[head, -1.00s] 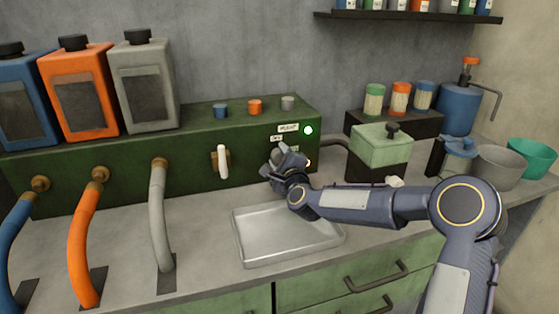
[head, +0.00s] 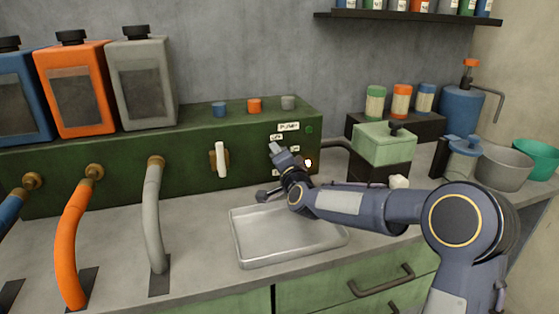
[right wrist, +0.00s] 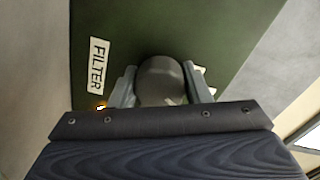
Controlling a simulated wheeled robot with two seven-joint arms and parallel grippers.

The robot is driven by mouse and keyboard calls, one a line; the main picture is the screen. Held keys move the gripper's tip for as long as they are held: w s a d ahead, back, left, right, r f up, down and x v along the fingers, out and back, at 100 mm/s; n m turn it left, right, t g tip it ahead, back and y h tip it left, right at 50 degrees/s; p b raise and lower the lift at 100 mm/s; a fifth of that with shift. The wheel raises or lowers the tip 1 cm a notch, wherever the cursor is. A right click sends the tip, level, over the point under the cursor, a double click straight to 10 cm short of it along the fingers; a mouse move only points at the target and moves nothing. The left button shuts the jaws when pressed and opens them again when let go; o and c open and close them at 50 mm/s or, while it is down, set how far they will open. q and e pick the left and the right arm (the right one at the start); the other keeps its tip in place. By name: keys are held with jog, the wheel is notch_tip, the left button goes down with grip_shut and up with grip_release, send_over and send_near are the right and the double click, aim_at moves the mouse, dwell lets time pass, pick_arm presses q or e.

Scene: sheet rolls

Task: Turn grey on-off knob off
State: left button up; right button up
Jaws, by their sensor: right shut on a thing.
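The grey round knob (right wrist: 160,80) sits on the green panel between the two fingers of my right gripper (right wrist: 161,88) in the right wrist view. The fingers are shut on it, one on each side. In the head view my right gripper (head: 279,152) is at the right part of the green unit's front (head: 250,162) and hides the knob. The PUMP label (head: 288,127) is above it, and the green lamp (head: 309,129) beside that label is dark. A FILTER label (right wrist: 97,65) is near the knob. My left gripper is out of view.
An orange lamp (head: 308,162) is lit near my gripper. A white-handled lever (head: 222,160) is to the left. A metal tray (head: 280,240) lies below my forearm.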

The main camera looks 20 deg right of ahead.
jog(key=n, duration=0.5)
jog(key=shift+f+n, duration=0.1)
jog(key=shift+n, duration=0.2)
dwell(0.4)
jog(key=o, duration=1)
jog(key=s, duration=0.7)
jog(key=shift+s+d, duration=0.15)
jog(key=shift+s, duration=0.25)
